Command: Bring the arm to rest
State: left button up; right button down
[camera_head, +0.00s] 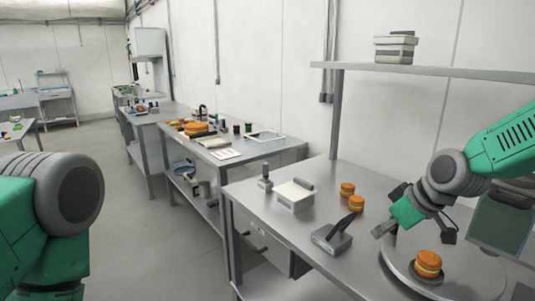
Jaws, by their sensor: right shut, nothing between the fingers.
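My right arm comes in from the right, and its gripper (384,229) is shut and empty. It hangs above the steel table (315,215), near the left rim of a round grey plate (455,284). A filled round (428,261), orange-brown with a pale middle, sits on a small dark base on that plate, below and right of the gripper. Two more rounds, one behind (347,188) and one in front (356,203), stand on the table left of the gripper. My left arm shows at the left edge; its gripper is out of the picture.
A grey device with a raised lever (333,236) stands left of the gripper, close to the plate. A white-topped box (295,194) is farther left. A shelf (430,71) with stacked boxes (396,48) runs above the table. Another bench (245,150) stands behind.

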jog(key=s+f+m+g+h+b, duration=0.1)
jog(key=s+f+b, duration=0.1)
jog(key=s+f, duration=0.5)
jog(key=s+f+m+g+b, duration=0.1)
jog(key=s+f+b, duration=0.15)
jog(key=f, duration=0.85)
jog(key=s+f+m+h+b, duration=0.1)
jog(key=s+f+m, duration=0.1)
jog(key=s+f, duration=0.55)
jog(key=s+d+f+m+g+h+b, duration=0.1)
jog(key=s+f+b, duration=0.1)
jog(key=s+f, duration=0.5)
jog(key=s+d+f+m+g+h+b, duration=0.1)
jog(key=s+d+f+b, duration=0.1)
jog(key=s+f, duration=0.6)
jog(key=s+b, duration=0.1)
jog(key=s, duration=0.2)
jog(key=shift+s+d+m, duration=0.25)
jog(key=shift+s+m, duration=0.15)
jog(key=shift+w, duration=0.15)
